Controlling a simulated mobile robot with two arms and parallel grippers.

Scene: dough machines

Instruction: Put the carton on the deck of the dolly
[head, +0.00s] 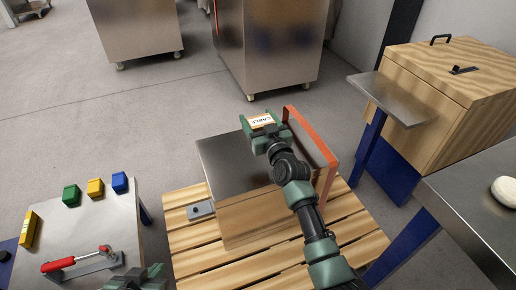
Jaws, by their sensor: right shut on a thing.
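The carton (262,121) is a small white and orange box with a label reading CABLE. My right gripper (264,132), with green jaws, is shut on it. In the head view the carton appears over the far right part of a grey metal top, beside an orange upright frame. I take this grey top (228,162) with the orange frame (331,172) to be the dolly and its deck. I cannot tell whether the carton touches the deck, since my gripper and arm hide the area below it. My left gripper (142,280) shows only partly at the bottom edge.
A slatted wooden pallet (188,236) lies below the grey top. At left, a bench (97,222) holds coloured blocks and a red-handled clamp (75,261). A wooden chest (455,78) and a metal table (480,225) stand at right. Steel cabinets (265,45) stand behind.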

